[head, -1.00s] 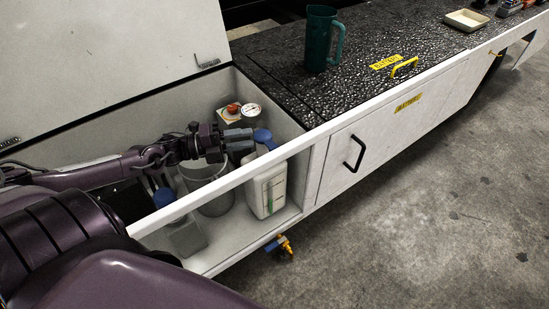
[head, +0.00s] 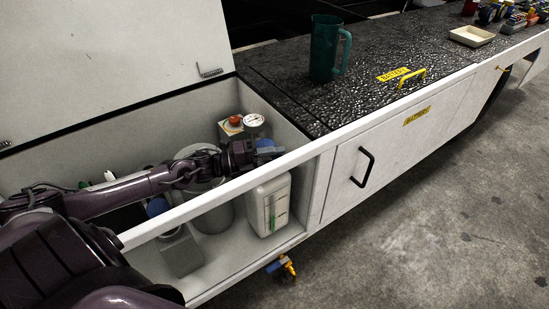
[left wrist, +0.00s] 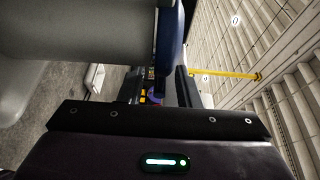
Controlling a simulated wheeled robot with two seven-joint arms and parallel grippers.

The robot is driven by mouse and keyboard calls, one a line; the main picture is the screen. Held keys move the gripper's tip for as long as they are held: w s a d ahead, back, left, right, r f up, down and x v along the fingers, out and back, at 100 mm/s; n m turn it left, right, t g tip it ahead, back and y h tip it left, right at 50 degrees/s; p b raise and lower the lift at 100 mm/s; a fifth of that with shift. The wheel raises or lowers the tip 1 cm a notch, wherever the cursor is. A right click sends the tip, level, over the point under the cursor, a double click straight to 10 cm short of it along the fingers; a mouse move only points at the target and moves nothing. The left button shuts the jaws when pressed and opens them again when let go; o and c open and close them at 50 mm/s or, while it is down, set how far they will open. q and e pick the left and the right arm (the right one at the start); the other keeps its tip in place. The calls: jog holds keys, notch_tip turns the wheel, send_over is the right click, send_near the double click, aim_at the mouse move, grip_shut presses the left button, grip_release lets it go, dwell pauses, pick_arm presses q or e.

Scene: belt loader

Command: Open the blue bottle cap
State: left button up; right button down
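A white bottle (head: 270,205) with a green strip stands at the right end of the open compartment. Its blue cap (head: 264,142) shows partly behind the fingers of my left gripper (head: 268,153). The gripper is level at the cap; whether it touches the cap or is shut on it, I cannot tell. In the left wrist view a blue part (left wrist: 171,40) lies close by the dark fingers, beside a large pale shape. A second, greyer container (head: 182,252) with a blue cap (head: 158,206) stands further left, partly hidden by my arm. My right gripper is not in view.
The compartment's white front rail (head: 225,190) runs just below my left forearm. A grey bucket (head: 212,213) and a gauge (head: 254,121) are inside. The raised lid (head: 110,60) stands behind. A green mug (head: 325,48) sits on the black top, right of the compartment.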

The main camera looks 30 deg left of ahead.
pick_arm(q)
jog(key=shift+d, duration=0.1)
grip_shut()
dwell(0.4)
